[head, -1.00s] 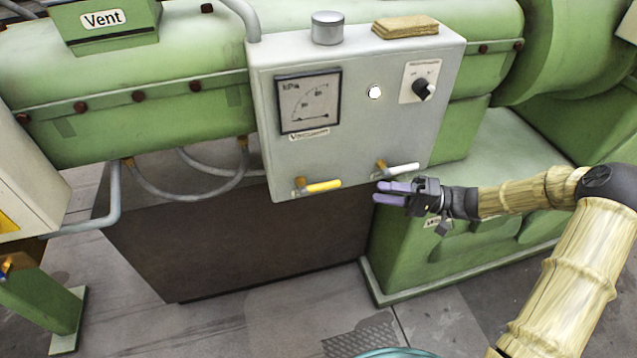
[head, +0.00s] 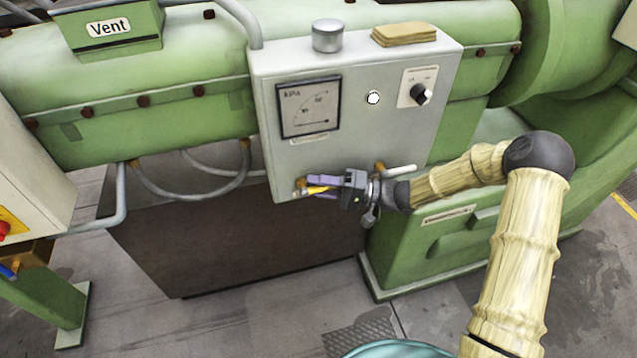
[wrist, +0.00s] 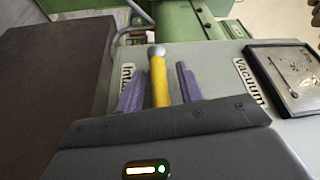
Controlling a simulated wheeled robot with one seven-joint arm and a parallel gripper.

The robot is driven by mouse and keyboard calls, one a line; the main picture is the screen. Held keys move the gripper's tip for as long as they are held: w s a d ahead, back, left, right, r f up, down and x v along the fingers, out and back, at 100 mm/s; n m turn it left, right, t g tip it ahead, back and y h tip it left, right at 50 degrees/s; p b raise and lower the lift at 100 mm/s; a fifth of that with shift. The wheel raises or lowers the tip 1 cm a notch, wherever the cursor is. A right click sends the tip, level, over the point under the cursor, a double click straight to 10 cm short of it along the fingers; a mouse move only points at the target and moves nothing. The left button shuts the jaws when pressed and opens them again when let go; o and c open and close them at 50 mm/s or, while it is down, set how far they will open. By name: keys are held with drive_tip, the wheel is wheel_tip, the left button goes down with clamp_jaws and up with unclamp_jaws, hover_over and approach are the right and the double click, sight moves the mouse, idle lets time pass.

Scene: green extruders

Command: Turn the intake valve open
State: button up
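My gripper (head: 325,186) is at this lever, coming from the right. In the wrist view my gripper's purple fingers (wrist: 160,88) are apart, one on each side of the lever, with visible gaps. A second valve with a white lever (head: 400,169) sits to the right, pointing right, behind my wrist.
A vacuum gauge (head: 309,107) and a black knob (head: 420,94) are on the panel above. A tin (head: 327,36) and folded cloths (head: 403,34) rest on top. A dark brown box (head: 235,245) stands below. Floor in front is largely clear.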

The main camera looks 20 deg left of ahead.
drive_tip(key=shift+a, duration=0.1)
clamp_jaws()
